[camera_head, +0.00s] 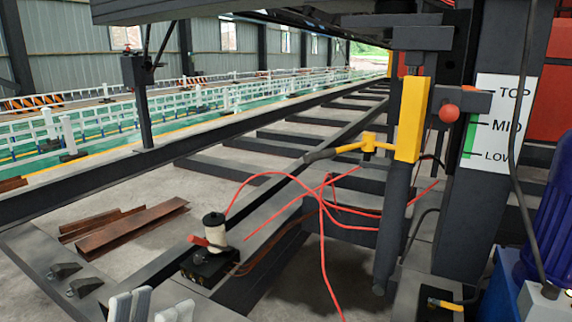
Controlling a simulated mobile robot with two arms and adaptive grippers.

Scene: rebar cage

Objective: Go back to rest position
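My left gripper (154,305) is at the bottom edge, left of centre. Only its light grey fingertips show, with a gap between them and nothing visible in it. The rest of this gripper is cut off by the frame. My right gripper is not in view. A white cylinder with a dark top and a red handle (214,232) stands on a black block (208,266) on the steel frame, beyond and to the right of my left gripper, apart from it.
Red cables (322,235) loop over the grey frame. A dark post with a yellow lever (411,120) stands right of centre, beside a TOP/MID/LOW sign (492,122). Rusty steel angles (130,228) lie on the floor at left. A blue motor (547,230) is at right.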

